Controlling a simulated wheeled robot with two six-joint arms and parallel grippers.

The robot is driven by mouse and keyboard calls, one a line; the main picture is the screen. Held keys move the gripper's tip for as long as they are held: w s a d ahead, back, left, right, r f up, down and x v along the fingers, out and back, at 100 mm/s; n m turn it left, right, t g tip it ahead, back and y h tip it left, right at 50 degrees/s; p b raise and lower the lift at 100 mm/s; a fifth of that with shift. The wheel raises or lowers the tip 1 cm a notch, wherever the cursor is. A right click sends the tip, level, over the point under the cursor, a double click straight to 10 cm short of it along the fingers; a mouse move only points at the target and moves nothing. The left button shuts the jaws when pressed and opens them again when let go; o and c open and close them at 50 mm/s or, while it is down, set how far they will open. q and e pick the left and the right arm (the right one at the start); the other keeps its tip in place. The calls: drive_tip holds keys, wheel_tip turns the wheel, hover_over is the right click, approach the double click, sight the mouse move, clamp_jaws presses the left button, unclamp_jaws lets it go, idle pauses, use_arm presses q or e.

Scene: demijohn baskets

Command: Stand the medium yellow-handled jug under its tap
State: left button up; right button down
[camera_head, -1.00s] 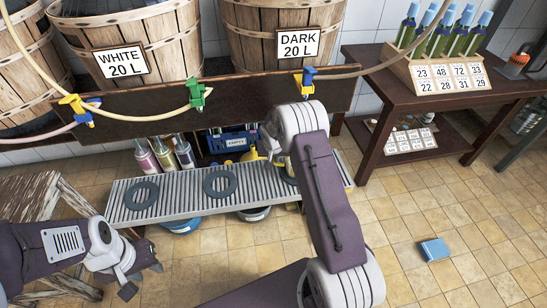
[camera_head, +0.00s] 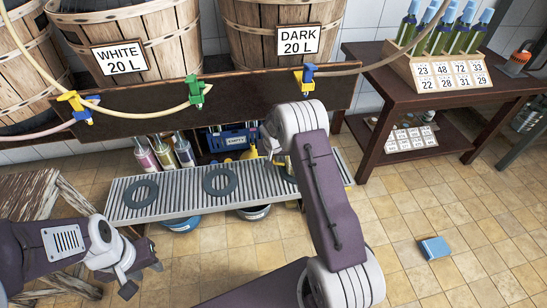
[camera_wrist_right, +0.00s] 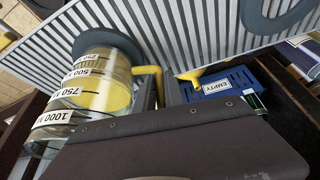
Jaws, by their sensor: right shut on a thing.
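A clear jug (camera_wrist_right: 85,100) with a yellow handle (camera_wrist_right: 152,72) and marks up to 1000 ML shows in the right wrist view. My right gripper (camera_wrist_right: 158,88) is shut on the handle. The jug's base is at a dark ring (camera_wrist_right: 97,39) on the slatted rack; I cannot tell whether it rests fully there. In the head view my right arm hides most of the jug and the right gripper (camera_head: 264,150). A blue-and-yellow tap (camera_head: 305,80) hangs from the board above that end of the rack. My left gripper (camera_head: 140,278) is open and empty at the lower left.
The slatted rack (camera_head: 180,203) carries two bare dark rings (camera_head: 139,194) to the left. Yellow-blue (camera_head: 77,105) and green (camera_head: 197,91) taps hang further left. Bottles and a blue crate (camera_head: 232,138) labelled EMPTY stand behind. A blue object (camera_head: 435,248) lies on open floor at right.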

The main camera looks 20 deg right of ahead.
drive_tip(key=shift+w+f, duration=0.1)
drive_tip(key=shift+f, duration=0.1)
drive_tip(key=c, duration=1.3)
unclamp_jaws()
drive_tip(key=shift+c, duration=0.2)
drive_tip(key=p+v, duration=0.4)
drive_tip(key=v, duration=0.5)
drive_tip(key=shift+p, duration=0.35)
